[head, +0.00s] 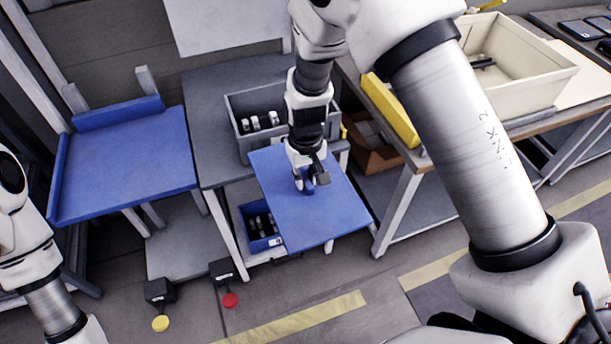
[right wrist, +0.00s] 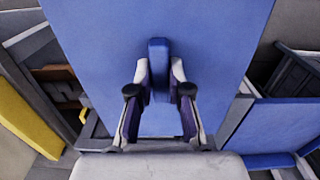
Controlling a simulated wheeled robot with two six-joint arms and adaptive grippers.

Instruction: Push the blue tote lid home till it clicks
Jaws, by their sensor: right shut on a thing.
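The blue tote lid (head: 331,209) is a flat blue panel held in the air in front of the grey table. It hides part of the grey tote behind it and part of a blue tote (head: 251,238) below it on the left. My right gripper (head: 309,188) is shut on the lid's small raised handle (right wrist: 158,62), with one finger on each side in the right wrist view. The lid fills the middle of that view. My left arm shows at the left edge of the head view, but its gripper is out of the picture.
A grey tote (head: 236,103) with dark and silver parts stands on the grey table (head: 212,151). A blue tilted stand (head: 130,165) is on the left. A yellow panel (head: 391,110) and a cream bin (head: 520,75) are on the right. Yellow and red pedals lie on the floor.

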